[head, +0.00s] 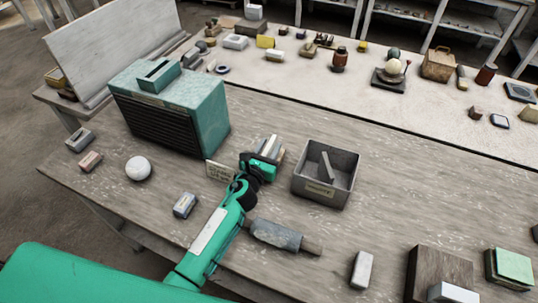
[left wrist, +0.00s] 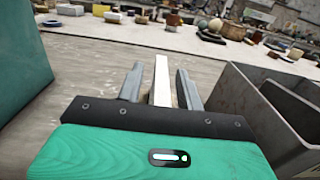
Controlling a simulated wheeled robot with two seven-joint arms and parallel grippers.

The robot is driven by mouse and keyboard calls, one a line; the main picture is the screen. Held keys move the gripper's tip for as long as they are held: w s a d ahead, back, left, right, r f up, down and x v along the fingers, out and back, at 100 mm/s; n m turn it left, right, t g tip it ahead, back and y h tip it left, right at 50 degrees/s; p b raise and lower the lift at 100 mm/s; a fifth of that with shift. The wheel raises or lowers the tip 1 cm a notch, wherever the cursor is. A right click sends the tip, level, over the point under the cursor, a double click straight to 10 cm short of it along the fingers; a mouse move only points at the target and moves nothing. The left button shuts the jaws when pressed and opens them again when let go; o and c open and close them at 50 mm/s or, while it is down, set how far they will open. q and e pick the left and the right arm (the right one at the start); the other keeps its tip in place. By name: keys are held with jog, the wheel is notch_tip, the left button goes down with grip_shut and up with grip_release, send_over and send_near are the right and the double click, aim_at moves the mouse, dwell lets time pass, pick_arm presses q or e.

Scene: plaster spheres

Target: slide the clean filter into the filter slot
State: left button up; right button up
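The teal box-shaped unit (head: 205,115) stands at the left of the table, with dark louvres on its front. On its top is a raised teal frame with a dark slot (head: 158,75). My left gripper (head: 266,158) is right of the unit, with its fingers around a thin white panel (left wrist: 161,80), which looks like the clean filter. In the left wrist view, gaps show between the panel and both fingers (left wrist: 158,88), so the gripper looks open. The panel's lower part is hidden by the gripper. My right gripper is not in view.
A grey labelled bin (head: 325,189) with a thin panel inside stands close right of my gripper. A small sign (head: 220,171) stands left of it. A white ball (head: 138,168), small blocks and a grey-wrapped tool (head: 275,235) lie nearby. A cluttered pale table (head: 400,110) is behind.

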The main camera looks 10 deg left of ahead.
pick_arm(q)
grip_shut()
